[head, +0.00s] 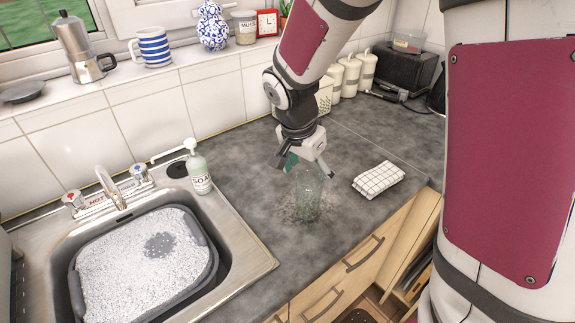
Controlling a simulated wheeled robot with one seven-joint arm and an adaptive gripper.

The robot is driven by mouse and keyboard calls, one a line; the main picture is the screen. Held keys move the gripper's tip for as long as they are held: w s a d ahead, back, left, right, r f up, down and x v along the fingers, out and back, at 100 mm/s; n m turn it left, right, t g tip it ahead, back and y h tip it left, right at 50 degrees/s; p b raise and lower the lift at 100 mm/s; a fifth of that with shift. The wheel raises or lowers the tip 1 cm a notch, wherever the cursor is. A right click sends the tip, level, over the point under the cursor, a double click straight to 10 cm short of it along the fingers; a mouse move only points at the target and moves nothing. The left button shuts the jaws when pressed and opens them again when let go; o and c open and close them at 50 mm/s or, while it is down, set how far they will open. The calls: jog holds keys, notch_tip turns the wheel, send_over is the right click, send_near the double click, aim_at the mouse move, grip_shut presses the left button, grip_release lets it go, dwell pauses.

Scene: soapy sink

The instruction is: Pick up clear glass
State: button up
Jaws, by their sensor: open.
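A clear glass (307,199) stands upright on the dark grey worktop, right of the sink. My gripper (302,172) is open and points down just above and around the glass's top. One finger is at the left of the rim and the other at the right. I cannot tell whether the fingers touch the glass. The glass's far side and part of its rim are hard to make out behind the gripper.
A folded checked cloth (378,179) lies right of the glass. A soap bottle (198,167) stands at the sink's edge. The sink holds a grey basin (76,291) full of suds. White canisters (351,75) stand at the back. The worktop's front edge is near.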

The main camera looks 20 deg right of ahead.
jog(key=shift+s+x, duration=0.1)
jog(key=shift+x, duration=1.65)
jog(key=shift+s+x, duration=0.15)
jog(key=shift+x, duration=1.6)
jog(key=shift+a+f, duration=0.1)
jog(key=shift+a, duration=0.05)
jog(key=c, duration=1.6)
